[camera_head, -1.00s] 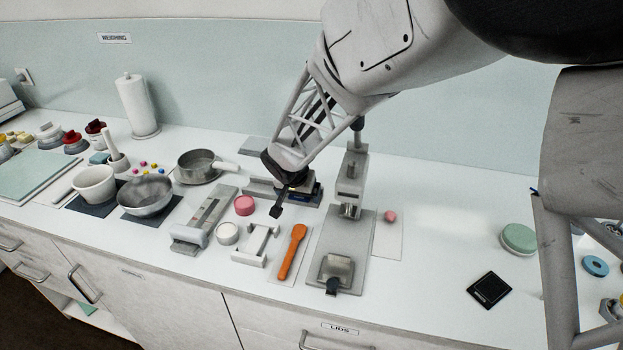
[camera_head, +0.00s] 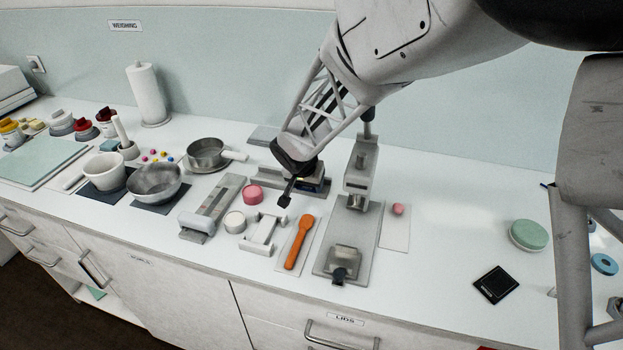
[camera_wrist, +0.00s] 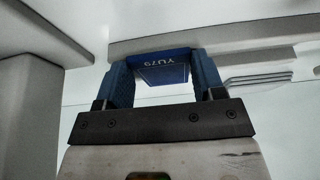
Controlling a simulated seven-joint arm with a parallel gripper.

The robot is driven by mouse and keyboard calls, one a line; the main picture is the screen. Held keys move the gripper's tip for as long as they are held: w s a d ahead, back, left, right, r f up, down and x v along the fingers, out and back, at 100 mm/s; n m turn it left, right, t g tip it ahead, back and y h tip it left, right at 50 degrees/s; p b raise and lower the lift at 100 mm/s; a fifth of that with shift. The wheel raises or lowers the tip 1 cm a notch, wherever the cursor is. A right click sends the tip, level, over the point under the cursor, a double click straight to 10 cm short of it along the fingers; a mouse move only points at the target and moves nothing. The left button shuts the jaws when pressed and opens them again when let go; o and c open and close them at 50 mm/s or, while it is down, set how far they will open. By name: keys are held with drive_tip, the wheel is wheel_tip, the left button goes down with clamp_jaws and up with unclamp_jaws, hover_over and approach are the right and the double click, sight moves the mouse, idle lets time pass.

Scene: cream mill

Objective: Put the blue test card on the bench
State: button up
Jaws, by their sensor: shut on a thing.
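My gripper (camera_wrist: 163,75) has its blue fingers closed on the two sides of the blue test card (camera_wrist: 165,68), which bears the letters YU79. In the wrist view the card's upper edge meets or overlaps the underside of a long grey bar (camera_wrist: 220,38); I cannot tell whether they touch. In the head view my gripper (camera_head: 304,182) is low over the bench (camera_head: 440,215), at a grey rail-like stand (camera_head: 262,181). The arm hides most of the card there.
A grey press (camera_head: 359,180) stands close to the right of my gripper. The bench between the press and the green disc (camera_head: 529,234) is mostly clear.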

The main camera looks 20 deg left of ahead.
sight(306, 188)
drive_tip(key=shift+r, duration=0.1)
wheel_tip(306, 188, up, 10)
idle(0.6)
drive_tip(key=shift+a, duration=0.1)
idle(0.5)
drive_tip(key=w+a+r+n+y, duration=0.1)
drive_tip(key=a+n, duration=0.3)
drive_tip(key=a, duration=0.4)
drive_tip(key=w+a+r+n+y, duration=0.2)
drive_tip(key=w+a+n, duration=0.2)
drive_tip(key=a, duration=0.4)
drive_tip(key=shift+a+g, duration=0.3)
drive_tip(key=shift+g, duration=0.1)
drive_tip(key=shift+r, duration=0.1)
drive_tip(key=shift+r, duration=0.1)
